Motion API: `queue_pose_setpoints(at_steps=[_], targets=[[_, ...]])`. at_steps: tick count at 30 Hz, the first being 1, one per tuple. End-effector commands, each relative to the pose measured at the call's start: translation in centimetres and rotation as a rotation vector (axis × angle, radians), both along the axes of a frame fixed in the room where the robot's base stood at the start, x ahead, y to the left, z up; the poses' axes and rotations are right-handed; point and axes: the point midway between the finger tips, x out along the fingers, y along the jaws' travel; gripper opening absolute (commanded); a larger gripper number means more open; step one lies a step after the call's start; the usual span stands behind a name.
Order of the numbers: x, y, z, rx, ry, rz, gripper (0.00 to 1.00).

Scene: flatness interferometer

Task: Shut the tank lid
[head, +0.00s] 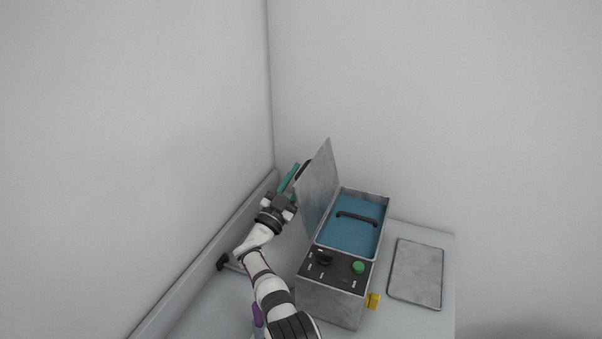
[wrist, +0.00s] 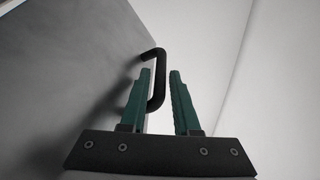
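The metal tank (head: 335,300) stands on the bench, with blue inside (head: 345,237). Its grey lid (head: 318,188) stands up, tilted, along the tank's left side. My gripper (head: 296,173) is on the lid's outer side, left of it. In the wrist view the lid (wrist: 70,70) fills the left, with a black bent handle (wrist: 160,58) sticking out from it. My gripper (wrist: 161,72) is open there, its two green fingers apart. The handle reaches into the space between them, close to the left finger; I cannot tell whether they touch. A gap shows beside the right finger.
A dark bar handle (head: 357,218) lies across the tank's opening. The front panel has a black knob (head: 324,259) and a green button (head: 358,267). A yellow part (head: 374,301) is at the tank's right side. A flat grey plate (head: 416,273) lies right of it. Walls stand close behind and left.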

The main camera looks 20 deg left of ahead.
Motion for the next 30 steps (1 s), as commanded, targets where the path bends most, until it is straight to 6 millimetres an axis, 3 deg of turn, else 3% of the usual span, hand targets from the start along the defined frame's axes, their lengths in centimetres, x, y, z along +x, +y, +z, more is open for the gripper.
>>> queue_pose_setpoints(at_steps=[14,19,30], targets=[[0.97,-0.22,0.43,-0.001,0.000,0.001,0.30],[0.96,-0.20,0.44,0.000,0.000,0.001,0.01],[0.92,-0.16,0.47,-0.001,-0.002,0.001,0.00]])
